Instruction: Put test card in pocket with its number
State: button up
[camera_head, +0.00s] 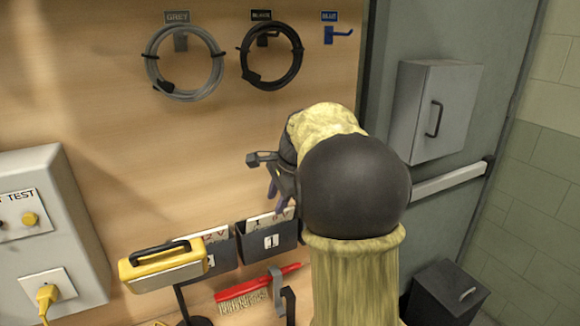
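Two dark pockets are fixed low on the wooden panel. The right pocket (283,240) has a white label that looks like a 1, and a white card (262,221) with dark marks shows above its rim. The left pocket (224,254) has a label partly covered by a yellow case, and a white card (205,233) shows at its top. My gripper (273,180) is above the right pocket, seen from behind my dark wrist. Its fingers are mostly hidden, so I cannot tell whether they hold a card.
A yellow case (150,269) with a black handle is in front of the left pocket. A red brush (262,287) hangs below. Grey (190,93) and black (271,84) cable coils hang above; the blue hook (340,34) is empty. A grey test box (70,185) is at left.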

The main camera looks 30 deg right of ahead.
jog(key=v, duration=1.2)
